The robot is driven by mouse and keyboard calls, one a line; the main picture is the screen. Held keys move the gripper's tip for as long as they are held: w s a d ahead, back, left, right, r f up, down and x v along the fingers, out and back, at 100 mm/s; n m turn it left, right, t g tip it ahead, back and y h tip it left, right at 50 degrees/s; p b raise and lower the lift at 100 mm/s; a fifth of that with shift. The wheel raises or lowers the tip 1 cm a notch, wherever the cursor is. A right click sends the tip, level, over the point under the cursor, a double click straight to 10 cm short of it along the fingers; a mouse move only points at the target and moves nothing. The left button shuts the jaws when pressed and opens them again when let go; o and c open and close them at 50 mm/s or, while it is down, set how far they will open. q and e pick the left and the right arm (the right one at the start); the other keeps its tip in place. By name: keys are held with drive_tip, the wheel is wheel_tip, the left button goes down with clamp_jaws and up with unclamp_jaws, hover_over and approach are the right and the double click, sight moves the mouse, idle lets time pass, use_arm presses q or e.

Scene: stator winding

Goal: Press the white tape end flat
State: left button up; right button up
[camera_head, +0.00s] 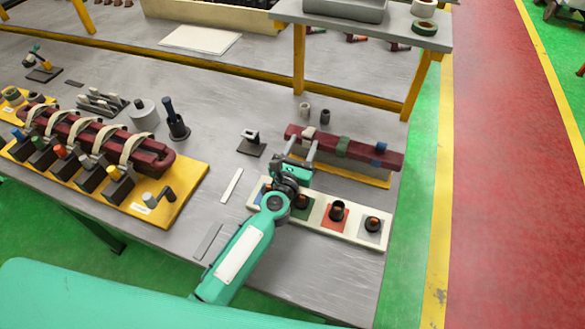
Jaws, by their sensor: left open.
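A dark red bar (362,153) lies on a yellow base (362,178) at the right of the bench. A small white tape piece (309,132) sits at the bar's left part; whether its end stands up or lies flat is too small to tell. My left gripper (300,147) is open, with its two fingers reaching over the bar's left part, close to the white tape. I cannot tell whether they touch it. My right gripper is not in view.
A green band (342,145) and a blue band (381,147) are on the bar. A white strip (353,231) with coloured squares and dark round pieces lies in front, partly under my arm. A yellow board (183,192) with a wrapped red coil (150,158) stands left. A shelf (375,28) rises behind.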

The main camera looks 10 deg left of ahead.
use_arm(q)
drive_tip(key=b+v, duration=0.1)
drive_tip(key=v, duration=0.7)
drive_tip(key=shift+s, duration=0.2)
